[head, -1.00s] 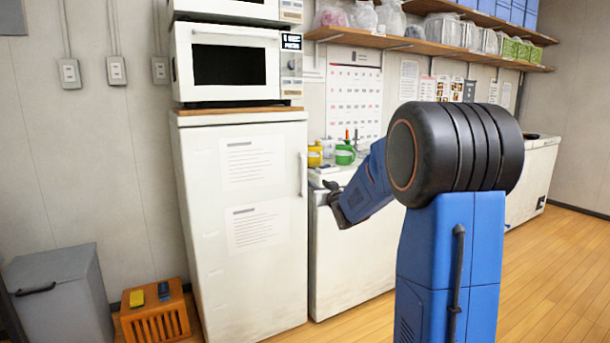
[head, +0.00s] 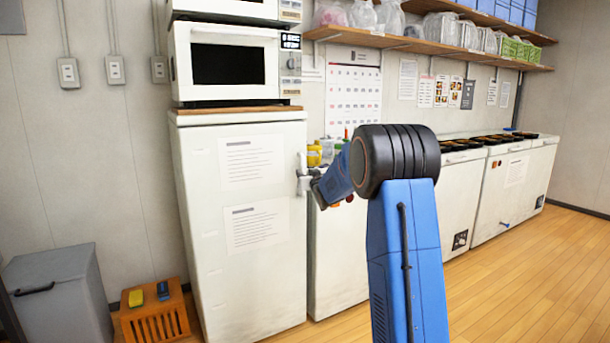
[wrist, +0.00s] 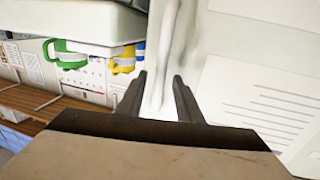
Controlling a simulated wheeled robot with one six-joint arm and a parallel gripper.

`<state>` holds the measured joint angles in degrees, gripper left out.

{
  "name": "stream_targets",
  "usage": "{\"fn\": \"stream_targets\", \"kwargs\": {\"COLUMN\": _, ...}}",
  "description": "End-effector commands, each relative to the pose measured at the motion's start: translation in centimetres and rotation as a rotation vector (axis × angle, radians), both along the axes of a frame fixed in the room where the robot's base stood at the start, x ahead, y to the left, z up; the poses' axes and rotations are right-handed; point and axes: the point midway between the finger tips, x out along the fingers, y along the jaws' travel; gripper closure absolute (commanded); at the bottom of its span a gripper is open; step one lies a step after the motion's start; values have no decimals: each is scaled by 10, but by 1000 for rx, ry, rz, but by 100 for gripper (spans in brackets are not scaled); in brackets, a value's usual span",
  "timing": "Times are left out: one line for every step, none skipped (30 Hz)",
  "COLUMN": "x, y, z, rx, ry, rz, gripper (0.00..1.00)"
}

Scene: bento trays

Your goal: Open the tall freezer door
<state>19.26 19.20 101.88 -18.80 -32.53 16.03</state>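The tall white freezer (head: 240,290) stands at the left of centre in the head view, with its door shut flat. Its vertical handle (head: 302,160) is on the door's right edge. My gripper (head: 306,184) is at the handle's lower part, reaching in from the right. In the wrist view the two dark fingers of my gripper (wrist: 160,77) are apart, with the pale handle (wrist: 173,35) running between them. I cannot tell whether either finger touches it. The door's paper notice (wrist: 265,105) shows at the right of the wrist view.
Microwaves (head: 235,62) are stacked on the freezer. An orange crate (head: 155,320) and a grey bin (head: 60,290) are at the left. The wooden floor (head: 520,260) is clear at right.

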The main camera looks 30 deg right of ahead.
Motion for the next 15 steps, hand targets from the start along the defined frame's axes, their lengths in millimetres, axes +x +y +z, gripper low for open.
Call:
{"fn": "stream_targets", "kwargs": {"x": 3, "y": 0, "z": 0, "rx": 0, "ry": 0, "rz": 0, "gripper": 67}}
{"fn": "stream_targets", "kwargs": {"x": 5, "y": -1, "z": 0, "rx": 0, "ry": 0, "rz": 0, "gripper": 67}}
{"fn": "stream_targets", "kwargs": {"x": 6, "y": -1, "z": 0, "rx": 0, "ry": 1, "rz": 0, "gripper": 67}}
{"fn": "stream_targets", "kwargs": {"x": 6, "y": -1, "z": 0, "rx": 0, "ry": 1, "rz": 0, "gripper": 67}}
{"fn": "stream_targets", "kwargs": {"x": 7, "y": -1, "z": 0, "rx": 0, "ry": 1, "rz": 0, "gripper": 67}}
{"fn": "stream_targets", "kwargs": {"x": 7, "y": -1, "z": 0, "rx": 0, "ry": 1, "rz": 0, "gripper": 67}}
{"fn": "stream_targets", "kwargs": {"x": 7, "y": -1, "z": 0, "rx": 0, "ry": 1, "rz": 0, "gripper": 67}}
{"fn": "stream_targets", "kwargs": {"x": 7, "y": -1, "z": 0, "rx": 0, "ry": 1, "rz": 0, "gripper": 67}}
{"fn": "stream_targets", "kwargs": {"x": 7, "y": -1, "z": 0, "rx": 0, "ry": 1, "rz": 0, "gripper": 67}}
{"fn": "stream_targets", "kwargs": {"x": 7, "y": -1, "z": 0, "rx": 0, "ry": 1, "rz": 0, "gripper": 67}}
{"fn": "stream_targets", "kwargs": {"x": 7, "y": -1, "z": 0, "rx": 0, "ry": 1, "rz": 0, "gripper": 67}}
{"fn": "stream_targets", "kwargs": {"x": 7, "y": -1, "z": 0, "rx": 0, "ry": 1, "rz": 0, "gripper": 67}}
{"fn": "stream_targets", "kwargs": {"x": 7, "y": -1, "z": 0, "rx": 0, "ry": 1, "rz": 0, "gripper": 75}}
{"fn": "stream_targets", "kwargs": {"x": 7, "y": -1, "z": 0, "rx": 0, "ry": 1, "rz": 0, "gripper": 82}}
{"fn": "stream_targets", "kwargs": {"x": 7, "y": -1, "z": 0, "rx": 0, "ry": 1, "rz": 0, "gripper": 91}}
